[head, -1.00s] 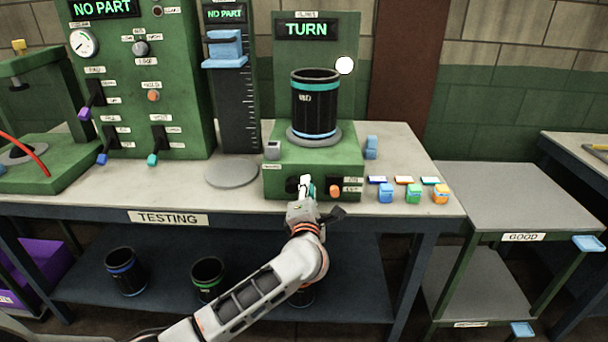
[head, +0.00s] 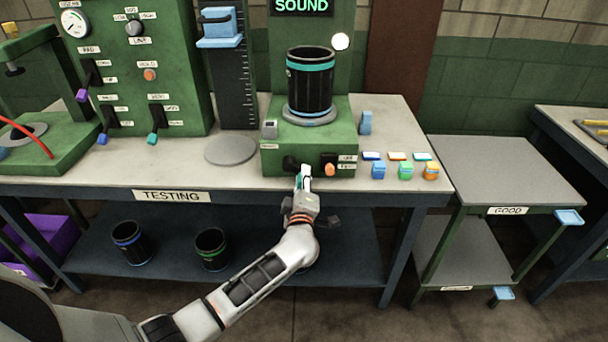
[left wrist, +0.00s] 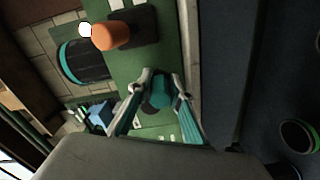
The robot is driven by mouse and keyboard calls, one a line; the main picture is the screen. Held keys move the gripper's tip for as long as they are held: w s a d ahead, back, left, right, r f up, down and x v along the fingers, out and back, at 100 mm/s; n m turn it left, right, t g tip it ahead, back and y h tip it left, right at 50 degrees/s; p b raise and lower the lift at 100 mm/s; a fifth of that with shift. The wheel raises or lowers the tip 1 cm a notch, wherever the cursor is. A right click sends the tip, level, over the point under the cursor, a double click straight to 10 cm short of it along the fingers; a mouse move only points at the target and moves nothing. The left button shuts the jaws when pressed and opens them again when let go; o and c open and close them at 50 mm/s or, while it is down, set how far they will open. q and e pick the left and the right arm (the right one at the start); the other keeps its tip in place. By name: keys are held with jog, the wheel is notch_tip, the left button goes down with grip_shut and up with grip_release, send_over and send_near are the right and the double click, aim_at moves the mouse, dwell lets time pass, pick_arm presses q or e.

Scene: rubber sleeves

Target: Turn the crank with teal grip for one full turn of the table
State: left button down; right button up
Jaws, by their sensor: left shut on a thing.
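My left gripper (head: 305,173) is at the front of the green turntable box (head: 280,164). In the left wrist view its two fingers (left wrist: 161,88) are closed on either side of the crank's teal grip (left wrist: 160,95). In the head view the gripper mostly hides the crank. A black sleeve with teal bands (head: 311,88) stands upright on the round grey table (head: 309,119) on top of the box. The display (head: 302,6) above it reads SOUND in green, and a round white lamp (head: 340,41) is lit beside it. My right gripper is not in view.
An orange knob (head: 330,169) sits just right of the crank; it looms close in the left wrist view (left wrist: 110,35). Several small colored blocks stand at the bench's right. A grey round plate (head: 230,150) lies left of the box. Sleeves stand on the lower shelf.

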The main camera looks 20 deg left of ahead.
pick_arm(q)
jog(key=shift+s+a+f+m, duration=0.15)
jog(key=shift+f+m, duration=0.15)
jog(key=shift+f, duration=0.25)
jog(key=c, duration=1.8)
grip_release()
jog(key=shift+c, duration=0.2)
jog(key=shift+r, duration=0.15)
jog(key=v, duration=0.8)
jog(key=shift+r, duration=0.2)
